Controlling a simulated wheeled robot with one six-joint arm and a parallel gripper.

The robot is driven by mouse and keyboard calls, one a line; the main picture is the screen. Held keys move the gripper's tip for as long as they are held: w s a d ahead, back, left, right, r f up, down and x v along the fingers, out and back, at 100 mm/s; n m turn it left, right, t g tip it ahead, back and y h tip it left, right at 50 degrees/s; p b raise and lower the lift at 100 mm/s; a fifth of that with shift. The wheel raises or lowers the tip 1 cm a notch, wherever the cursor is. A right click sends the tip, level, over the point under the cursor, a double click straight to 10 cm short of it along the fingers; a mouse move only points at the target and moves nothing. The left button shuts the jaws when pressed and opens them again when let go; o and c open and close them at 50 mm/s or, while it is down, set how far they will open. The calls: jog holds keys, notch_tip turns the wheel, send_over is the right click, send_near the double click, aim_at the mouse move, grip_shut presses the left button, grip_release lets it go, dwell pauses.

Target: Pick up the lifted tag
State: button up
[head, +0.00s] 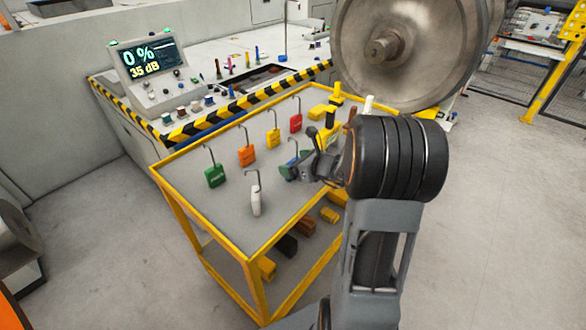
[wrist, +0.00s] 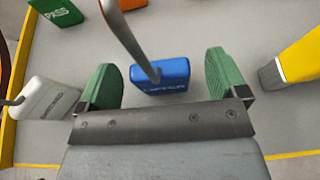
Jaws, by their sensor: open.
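A blue tag (wrist: 158,77) with white lettering, too blurred to read, stands on the cart top with its grey hook rising toward the wrist camera. My gripper (wrist: 160,84) is open, its green pads on either side of the blue tag and apart from it. In the head view my gripper (head: 291,172) is low over the cart, partly hiding the blue tag (head: 291,159). A green tag reading PASS (wrist: 57,12), a white tag (wrist: 48,109), an orange tag (head: 247,156), a yellow tag (head: 273,139) and a red tag (head: 296,123) stand around it.
The yellow-framed cart (head: 239,229) has a lower shelf with several blocks. A yellow object (wrist: 297,58) stands right of my gripper. Behind are a console with a screen (head: 147,57) and a large steel wheel (head: 405,45). Floor is open at right.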

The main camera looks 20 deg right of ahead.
jog(key=shift+w+a+f, duration=0.25)
jog(key=shift+w, duration=0.25)
jog(key=c, duration=1)
jog(key=shift+r, duration=0.1)
